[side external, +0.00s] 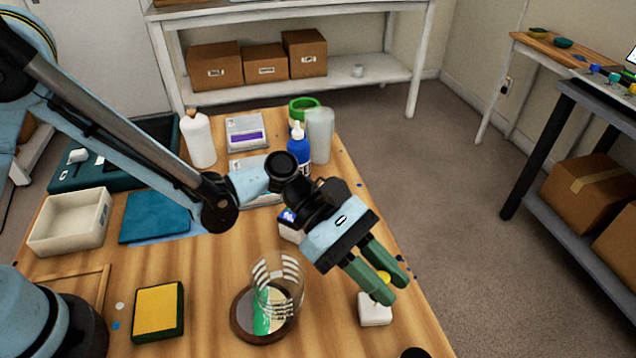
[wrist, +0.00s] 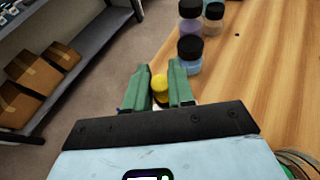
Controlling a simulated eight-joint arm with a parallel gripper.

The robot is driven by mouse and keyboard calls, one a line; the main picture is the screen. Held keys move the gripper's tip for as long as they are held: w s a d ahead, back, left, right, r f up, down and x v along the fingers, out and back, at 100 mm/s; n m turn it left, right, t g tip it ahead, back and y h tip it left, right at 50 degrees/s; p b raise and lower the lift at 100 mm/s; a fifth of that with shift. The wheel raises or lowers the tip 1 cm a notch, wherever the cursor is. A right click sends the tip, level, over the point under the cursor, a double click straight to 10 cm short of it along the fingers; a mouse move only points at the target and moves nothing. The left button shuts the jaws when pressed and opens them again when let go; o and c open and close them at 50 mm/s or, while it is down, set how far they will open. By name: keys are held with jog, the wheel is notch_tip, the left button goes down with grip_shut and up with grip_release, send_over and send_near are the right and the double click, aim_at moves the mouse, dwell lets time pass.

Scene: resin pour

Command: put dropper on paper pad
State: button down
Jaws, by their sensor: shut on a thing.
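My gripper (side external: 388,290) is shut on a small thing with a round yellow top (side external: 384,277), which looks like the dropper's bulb. In the wrist view the yellow top (wrist: 159,83) sits between the two green fingers (wrist: 160,70). The rest of the dropper is hidden by the fingers. A small white block (side external: 375,311) stands directly under the fingertips; I cannot tell whether the dropper touches it. A flat yellow pad with a dark green border (side external: 158,312), which looks like the paper pad, lies at the table's front left, well left of my gripper.
A clear cup (side external: 279,284) near a round wooden-rimmed piece (side external: 243,325) stands between gripper and pad. A blue bottle (side external: 299,152), a white bottle (side external: 198,140) and a white tray (side external: 72,222) stand farther back. Several dark-lidded jars (wrist: 190,52) show in the wrist view.

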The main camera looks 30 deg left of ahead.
jog(key=c, duration=0.9)
grip_release()
jog(key=shift+c, duration=0.2)
jog(key=shift+r, duration=0.2)
jog(key=a+r+m+t+y, duration=0.2)
jog(key=a+m+t+y, duration=0.1)
jog(key=a, duration=0.9)
jog(key=s+a+r+m+t+y, duration=0.1)
jog(key=a+m+y, duration=0.4)
jog(key=a, duration=0.7)
jog(key=a+r+m+t+y, duration=0.3)
jog(key=a+m+t+y, duration=0.2)
jog(key=a, duration=0.7)
jog(key=shift+s+r+m+t, duration=0.25)
jog(key=shift+m+t, duration=0.15)
jog(key=shift+m, duration=1)
